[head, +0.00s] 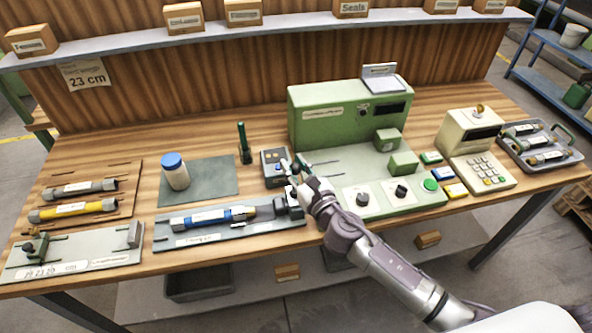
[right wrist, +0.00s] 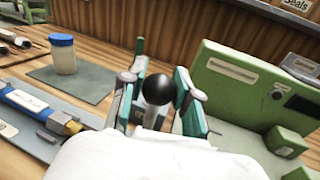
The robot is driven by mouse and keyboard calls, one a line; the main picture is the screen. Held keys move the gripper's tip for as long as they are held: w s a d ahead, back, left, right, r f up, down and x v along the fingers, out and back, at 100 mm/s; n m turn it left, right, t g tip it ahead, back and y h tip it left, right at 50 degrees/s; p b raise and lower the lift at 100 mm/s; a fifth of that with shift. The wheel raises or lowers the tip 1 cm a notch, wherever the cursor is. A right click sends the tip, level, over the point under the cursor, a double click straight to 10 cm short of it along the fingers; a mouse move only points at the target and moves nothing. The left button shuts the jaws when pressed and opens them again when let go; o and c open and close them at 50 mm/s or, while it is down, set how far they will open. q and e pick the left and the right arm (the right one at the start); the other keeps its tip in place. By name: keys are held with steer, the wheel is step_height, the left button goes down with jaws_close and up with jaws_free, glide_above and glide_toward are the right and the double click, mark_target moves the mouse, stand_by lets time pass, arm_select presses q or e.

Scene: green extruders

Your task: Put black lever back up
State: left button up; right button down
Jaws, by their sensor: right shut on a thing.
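The black lever shows in the right wrist view as a round black knob (right wrist: 158,89) on a grey stem, upright in that picture. My right gripper (right wrist: 155,100) has its green-padded fingers on both sides of the knob and is shut on the lever. In the head view my right gripper (head: 293,166) is beside a small dark control box (head: 273,157), near the right end of a green-grey fixture (head: 175,236). The lever cannot be made out clearly there, and its base is hidden by my gripper. My left gripper is not in view.
A blue-capped jar (head: 175,172) stands on a green mat (head: 215,184). A large green machine (head: 335,115) is to the right.

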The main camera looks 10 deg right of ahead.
steer(key=shift+w+d, duration=0.1)
steer(key=shift+w, duration=0.2)
steer(key=c, duration=1.2)
jaws_free()
steer(key=o, duration=0.4)
steer(key=shift+w+f, duration=0.1)
steer(key=shift+s, duration=0.45)
steer(key=v, duration=1.1)
steer(key=shift+s+d, duration=0.1)
steer(key=shift+d, duration=0.05)
